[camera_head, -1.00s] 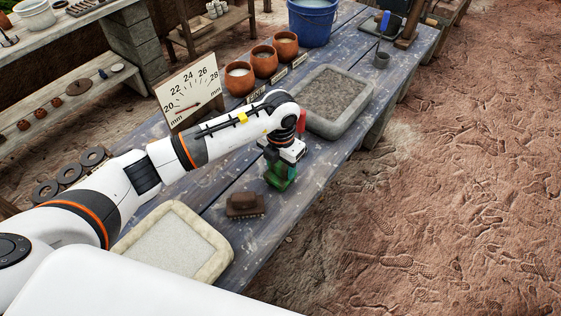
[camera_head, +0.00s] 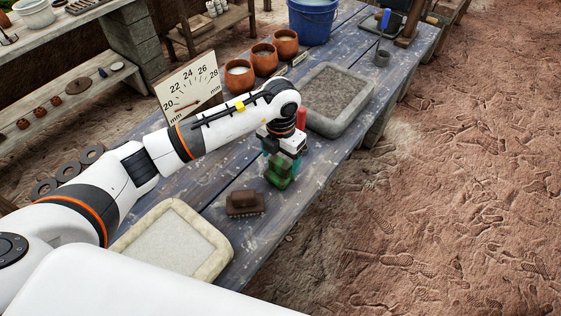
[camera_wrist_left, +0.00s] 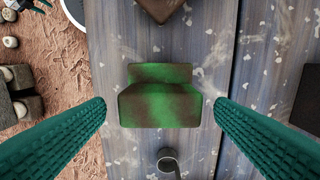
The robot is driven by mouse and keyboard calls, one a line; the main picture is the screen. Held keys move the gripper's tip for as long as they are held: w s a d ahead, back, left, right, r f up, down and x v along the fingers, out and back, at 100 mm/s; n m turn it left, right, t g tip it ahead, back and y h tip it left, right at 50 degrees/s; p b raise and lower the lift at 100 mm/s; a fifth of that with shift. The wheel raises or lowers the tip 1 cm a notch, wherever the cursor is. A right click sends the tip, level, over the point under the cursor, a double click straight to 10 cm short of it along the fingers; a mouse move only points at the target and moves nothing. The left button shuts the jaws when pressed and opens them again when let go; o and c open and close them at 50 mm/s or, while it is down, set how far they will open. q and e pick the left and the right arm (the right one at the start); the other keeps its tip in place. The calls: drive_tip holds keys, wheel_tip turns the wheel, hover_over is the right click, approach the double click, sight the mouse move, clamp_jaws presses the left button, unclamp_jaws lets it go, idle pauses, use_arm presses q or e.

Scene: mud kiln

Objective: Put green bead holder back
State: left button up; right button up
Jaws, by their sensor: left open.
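The green bead holder (camera_head: 279,172), a stepped block with mottled green and brown faces, stands on the blue-grey plank table below my left gripper (camera_head: 283,152). In the left wrist view the holder (camera_wrist_left: 160,98) sits centred between the two teal fingers, with a visible gap on each side. The left gripper (camera_wrist_left: 160,112) is open and empty, with its fingers pointing down toward the holder. In the head view the wrist and fingers hide part of the holder's top. My right gripper is not in view.
A pale tray (camera_head: 222,262) is nearer, and a grey stone tray (camera_head: 362,108) is behind. A red item (camera_head: 301,117) stands behind the wrist. Clay pots (camera_head: 240,77) and a gauge board (camera_head: 188,90) line the far side.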

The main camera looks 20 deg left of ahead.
use_arm(q)
wheel_tip(320, 180, up, 10)
drive_tip(key=b, duration=0.1)
drive_tip(key=shift+f+b, duration=0.15)
drive_tip(key=shift+b, duration=0.25)
drive_tip(key=shift+f, duration=0.1)
